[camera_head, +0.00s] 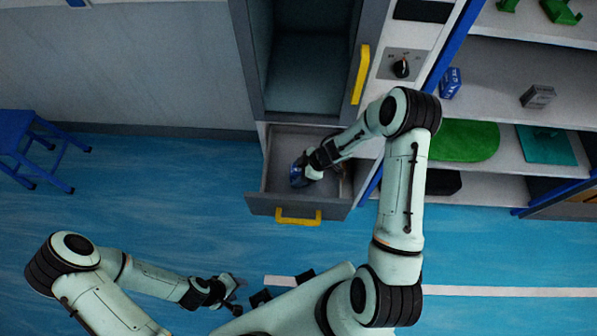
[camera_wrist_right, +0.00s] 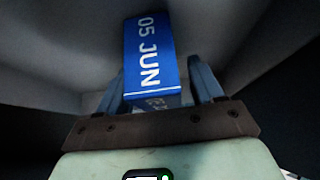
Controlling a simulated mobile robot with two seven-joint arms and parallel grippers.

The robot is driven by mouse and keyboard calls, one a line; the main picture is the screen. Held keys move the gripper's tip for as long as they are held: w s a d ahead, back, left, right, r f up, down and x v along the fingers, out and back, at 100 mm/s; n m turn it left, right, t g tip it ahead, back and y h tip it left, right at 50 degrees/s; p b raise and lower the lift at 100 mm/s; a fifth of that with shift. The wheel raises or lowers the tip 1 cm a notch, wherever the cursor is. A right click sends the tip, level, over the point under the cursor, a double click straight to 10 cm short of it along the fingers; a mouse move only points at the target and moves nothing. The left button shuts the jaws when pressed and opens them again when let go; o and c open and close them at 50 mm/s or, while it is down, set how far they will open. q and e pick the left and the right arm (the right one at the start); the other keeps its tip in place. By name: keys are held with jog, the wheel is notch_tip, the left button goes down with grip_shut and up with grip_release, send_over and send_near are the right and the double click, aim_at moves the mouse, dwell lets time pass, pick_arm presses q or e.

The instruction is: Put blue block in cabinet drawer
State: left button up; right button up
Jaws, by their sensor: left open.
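The blue block (camera_wrist_right: 148,55) carries the white text "05 JUN" in the right wrist view. In the head view it is a small dark blue shape (camera_head: 298,172) inside the open cabinet drawer (camera_head: 283,207). My right gripper (camera_head: 305,172) reaches down into the drawer at the block. In the wrist view its fingers (camera_wrist_right: 157,80) stand either side of the block. A narrow gap seems to show on the right side, so I cannot tell whether they grip it. My left gripper (camera_head: 238,294) is open and empty, low over the floor, away from the cabinet.
An open upper compartment (camera_head: 308,75) with a yellow-handled door (camera_head: 361,75) is above the drawer. A blue stool (camera_head: 35,145) stands at far left. Floor left of the drawer is clear.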

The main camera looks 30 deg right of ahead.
jog(key=shift+s, duration=0.1)
jog(key=shift+d+r, duration=0.15)
jog(key=shift+r, duration=0.35)
pick_arm(q)
jog(key=w+r+p, duration=0.3)
jog(key=w+r, duration=0.1)
jog(key=shift+w+r+t, duration=0.3)
jog(key=shift+w+r, duration=0.05)
jog(key=shift+w, duration=0.05)
pick_arm(e)
jog(key=v, duration=1.1)
jog(key=shift+s, duration=0.15)
pick_arm(q)
jog(key=shift+d, duration=0.1)
pick_arm(e)
jog(key=shift+d, duration=0.15)
